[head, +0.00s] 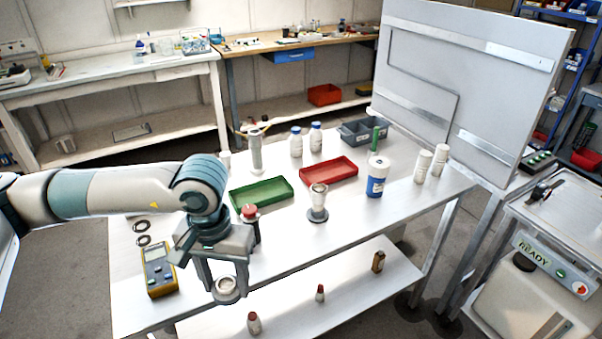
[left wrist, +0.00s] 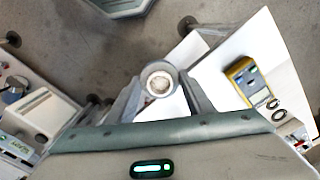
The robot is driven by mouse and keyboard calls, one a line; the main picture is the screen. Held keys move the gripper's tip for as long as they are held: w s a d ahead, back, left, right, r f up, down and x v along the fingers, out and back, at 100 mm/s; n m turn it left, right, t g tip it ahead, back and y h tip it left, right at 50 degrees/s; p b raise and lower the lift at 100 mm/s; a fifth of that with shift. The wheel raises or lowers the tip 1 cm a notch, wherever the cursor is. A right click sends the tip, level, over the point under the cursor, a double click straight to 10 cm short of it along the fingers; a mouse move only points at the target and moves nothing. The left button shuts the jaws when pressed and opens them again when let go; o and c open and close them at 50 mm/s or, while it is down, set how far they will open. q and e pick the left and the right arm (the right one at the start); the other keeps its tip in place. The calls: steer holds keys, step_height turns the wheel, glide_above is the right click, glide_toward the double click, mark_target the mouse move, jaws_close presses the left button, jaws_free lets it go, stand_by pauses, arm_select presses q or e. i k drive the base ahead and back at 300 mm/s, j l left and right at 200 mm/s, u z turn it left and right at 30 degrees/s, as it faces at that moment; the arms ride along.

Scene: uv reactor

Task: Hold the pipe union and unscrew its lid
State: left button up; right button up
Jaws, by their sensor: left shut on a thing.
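My left gripper (head: 227,283) is shut on a round, pale metal pipe union (head: 226,289), held near the front edge of the table. In the left wrist view the pipe union (left wrist: 158,83) shows end-on between the two fingers, with a grey ring around a pale centre. I cannot make out where its lid meets the body. Whether it touches the tabletop is unclear. My right gripper is in neither view.
The white table (head: 290,240) carries a yellow meter (head: 159,272), a green tray (head: 262,193), a red tray (head: 329,173), a metal fitting on a dark base (head: 318,203) and a blue-labelled tub (head: 377,178). A red-topped piece (head: 250,212) stands beside my left wrist. The table's front right is clear.

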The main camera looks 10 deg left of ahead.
mark_target(317, 213)
steer(key=i+l, duration=0.15)
steer(key=i, duration=0.7)
steer(key=i+l, duration=0.15)
steer(key=i, duration=0.65)
